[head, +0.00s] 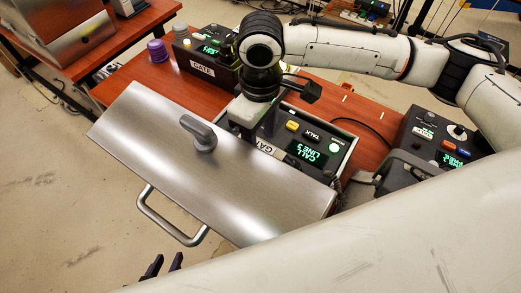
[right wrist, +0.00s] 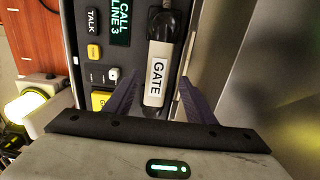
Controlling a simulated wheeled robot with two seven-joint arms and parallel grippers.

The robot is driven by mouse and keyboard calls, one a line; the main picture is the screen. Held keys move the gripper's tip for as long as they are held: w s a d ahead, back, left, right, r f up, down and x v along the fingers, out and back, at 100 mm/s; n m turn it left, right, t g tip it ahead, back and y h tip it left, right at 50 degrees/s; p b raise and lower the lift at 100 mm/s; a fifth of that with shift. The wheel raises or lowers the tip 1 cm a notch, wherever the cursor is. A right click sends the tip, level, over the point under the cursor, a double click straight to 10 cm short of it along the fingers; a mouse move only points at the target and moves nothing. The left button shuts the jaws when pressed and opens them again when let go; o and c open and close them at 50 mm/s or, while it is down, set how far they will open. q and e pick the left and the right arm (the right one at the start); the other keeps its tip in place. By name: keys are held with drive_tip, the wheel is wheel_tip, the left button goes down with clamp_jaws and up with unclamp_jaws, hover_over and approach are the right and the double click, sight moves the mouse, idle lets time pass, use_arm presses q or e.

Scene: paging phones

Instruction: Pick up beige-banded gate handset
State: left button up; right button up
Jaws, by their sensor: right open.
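The handset (right wrist: 158,78) is dark with a pale band lettered GATE, lying in an open console. In the right wrist view it runs between the two purple fingers of my right gripper (right wrist: 159,88), which is open with gaps at both sides. In the head view the handset's label (head: 266,148) is partly hidden by my right gripper (head: 267,126), which is over the console. The console (head: 328,130) has a green CALL LINE 3 display. My left gripper (head: 167,261) shows at the bottom edge of the head view, fingers apart, away from the console.
A large metal lid (head: 215,185) with a knob and bar handle lies in front of the console. A third console (head: 437,140) with a lit display stands at the right.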

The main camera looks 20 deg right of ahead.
sight(260, 145)
drive_tip(key=shift+w+d+f, duration=0.1)
drive_tip(key=shift+w+f, duration=0.05)
drive_tip(key=shift+f, duration=0.85)
drive_tip(key=shift+w+f, duration=0.1)
drive_tip(key=shift+f, duration=0.85)
clamp_jaws()
drive_tip(key=shift+r, duration=0.15)
